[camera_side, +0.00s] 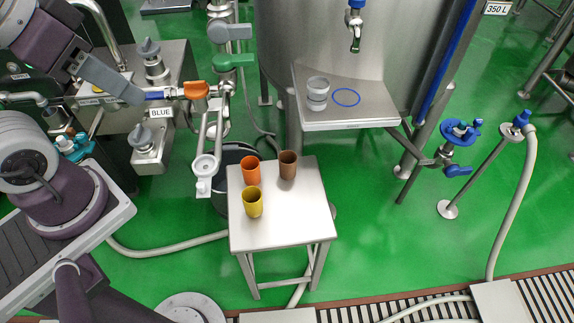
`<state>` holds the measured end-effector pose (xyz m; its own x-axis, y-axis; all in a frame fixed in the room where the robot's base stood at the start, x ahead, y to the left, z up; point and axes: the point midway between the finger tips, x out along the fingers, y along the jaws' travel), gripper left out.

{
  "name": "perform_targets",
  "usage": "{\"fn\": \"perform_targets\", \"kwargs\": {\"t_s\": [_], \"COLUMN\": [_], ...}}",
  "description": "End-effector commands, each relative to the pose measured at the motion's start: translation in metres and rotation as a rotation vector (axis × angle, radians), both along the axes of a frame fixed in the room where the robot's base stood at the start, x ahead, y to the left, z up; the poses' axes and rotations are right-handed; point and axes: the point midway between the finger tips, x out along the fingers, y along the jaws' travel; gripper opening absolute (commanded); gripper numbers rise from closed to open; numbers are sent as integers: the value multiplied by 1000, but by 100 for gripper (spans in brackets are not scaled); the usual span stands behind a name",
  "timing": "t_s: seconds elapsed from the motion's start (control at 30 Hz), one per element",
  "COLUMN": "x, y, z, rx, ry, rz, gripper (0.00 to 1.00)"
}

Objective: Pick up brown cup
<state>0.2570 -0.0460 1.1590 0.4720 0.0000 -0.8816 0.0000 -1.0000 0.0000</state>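The brown cup (288,166) stands upright at the back of a small white-topped table (295,215). An orange cup (251,171) stands close to its left, and a yellow cup (252,203) stands in front of the orange one. The three cups look apart from each other. My gripper (125,87) appears as a grey block at the end of my arm in the upper left, well away from the brown cup. Its fingers cannot be made out, so its opening does not show. Nothing is seen held in it.
Pipework with an orange valve handle (196,90) and a green handle (233,61) stands left of and behind the table. A steel shelf (372,112) on the tank holds a grey cup (318,92) beside a blue ring (346,97). The table's right half is clear.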

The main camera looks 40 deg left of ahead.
Motion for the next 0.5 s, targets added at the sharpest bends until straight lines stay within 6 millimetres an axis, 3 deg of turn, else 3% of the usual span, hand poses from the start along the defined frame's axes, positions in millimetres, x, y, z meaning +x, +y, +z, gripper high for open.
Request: {"fn": "perform_targets", "kwargs": {"t_s": [0.07,0.27,0.5], "x": [0,0,0], "y": [0,0,0], "z": [0,0,0], "rx": [0,0,0], "ry": [0,0,0], "rz": [0,0,0], "gripper": [36,72,72]}}
